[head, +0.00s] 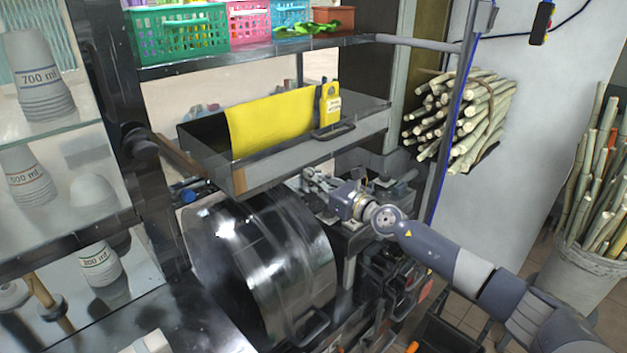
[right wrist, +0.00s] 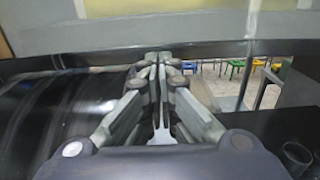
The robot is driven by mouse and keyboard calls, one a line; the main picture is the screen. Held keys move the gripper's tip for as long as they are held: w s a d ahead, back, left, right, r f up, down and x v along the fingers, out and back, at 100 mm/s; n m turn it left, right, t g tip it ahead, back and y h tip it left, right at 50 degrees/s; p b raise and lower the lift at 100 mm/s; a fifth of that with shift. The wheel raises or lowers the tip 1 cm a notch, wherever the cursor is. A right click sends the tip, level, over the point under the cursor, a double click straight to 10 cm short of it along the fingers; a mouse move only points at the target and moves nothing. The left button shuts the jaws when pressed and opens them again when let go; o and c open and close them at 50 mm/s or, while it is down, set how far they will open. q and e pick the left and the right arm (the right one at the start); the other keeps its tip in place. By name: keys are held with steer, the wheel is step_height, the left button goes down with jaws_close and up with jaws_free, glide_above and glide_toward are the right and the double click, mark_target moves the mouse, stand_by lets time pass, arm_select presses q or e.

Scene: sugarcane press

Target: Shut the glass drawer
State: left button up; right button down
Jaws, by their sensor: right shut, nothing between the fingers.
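A grey metal drawer-like tray (head: 285,152) juts out under the upper shelf, with a dark handle (head: 333,131) on its front. A yellow cloth (head: 272,120) hangs over it and a yellow tag stands by the handle. I cannot tell for sure that this is the glass drawer. My right gripper (head: 310,178) is just below and in front of the tray, with its arm coming in from the right. In the right wrist view its fingers (right wrist: 157,60) are together and empty, close to a dark horizontal edge (right wrist: 110,54); contact is unclear. My left gripper is not seen.
A large shiny black drum (head: 265,255) stands below the tray. Glass shelves with cups (head: 42,80) are on the left. Colored baskets (head: 180,35) sit on the upper shelf. Cane bundles (head: 465,115) and a bin of cane (head: 585,265) are on the right.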

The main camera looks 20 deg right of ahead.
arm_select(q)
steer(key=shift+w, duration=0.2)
